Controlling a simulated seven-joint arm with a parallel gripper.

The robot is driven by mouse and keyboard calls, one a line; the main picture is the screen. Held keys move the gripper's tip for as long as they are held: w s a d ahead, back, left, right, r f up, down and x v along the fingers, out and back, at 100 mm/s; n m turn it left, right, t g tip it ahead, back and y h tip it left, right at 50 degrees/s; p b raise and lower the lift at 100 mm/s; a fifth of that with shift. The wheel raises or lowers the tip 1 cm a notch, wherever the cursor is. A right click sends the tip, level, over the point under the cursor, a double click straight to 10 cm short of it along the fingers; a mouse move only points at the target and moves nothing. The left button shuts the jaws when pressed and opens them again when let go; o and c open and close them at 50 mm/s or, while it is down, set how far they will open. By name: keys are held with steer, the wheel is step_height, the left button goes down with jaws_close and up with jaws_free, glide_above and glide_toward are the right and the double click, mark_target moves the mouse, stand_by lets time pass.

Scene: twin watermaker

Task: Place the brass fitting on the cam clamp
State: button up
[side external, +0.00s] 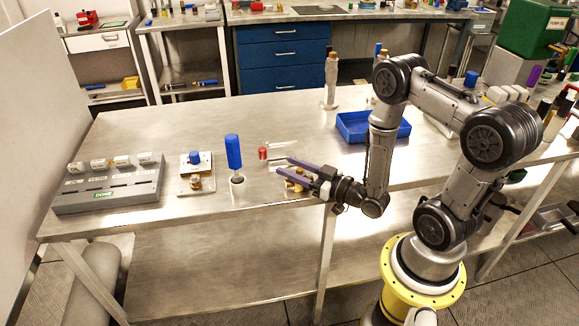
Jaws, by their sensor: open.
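My gripper (282,166) has two purple fingers that are spread apart, with nothing held between them. It reaches left, low over the front part of the steel table. A brass-coloured piece (294,185), likely the brass fitting, shows close beside the lower finger and is partly hidden by it. I cannot tell whether they touch. A pale plate with a blue knob and brass parts (196,173), possibly the cam clamp, sits further left, apart from my gripper. I cannot identify the clamp for certain at this size.
A blue-handled tool (234,152) stands upright in a holder left of my gripper. A small red cylinder (263,153) is near the fingertips. A grey rack (110,184) with several pieces lies far left. A blue tray (354,128) is behind my arm. The back left tabletop is clear.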

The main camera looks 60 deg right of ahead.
mark_target(315, 177)
steer(key=s, duration=0.5)
steer(key=shift+s+d, duration=0.1)
steer(key=shift+s, duration=0.2)
steer(key=shift+o, duration=0.5)
steer(key=shift+s, duration=0.5)
steer(key=shift+r, duration=0.15)
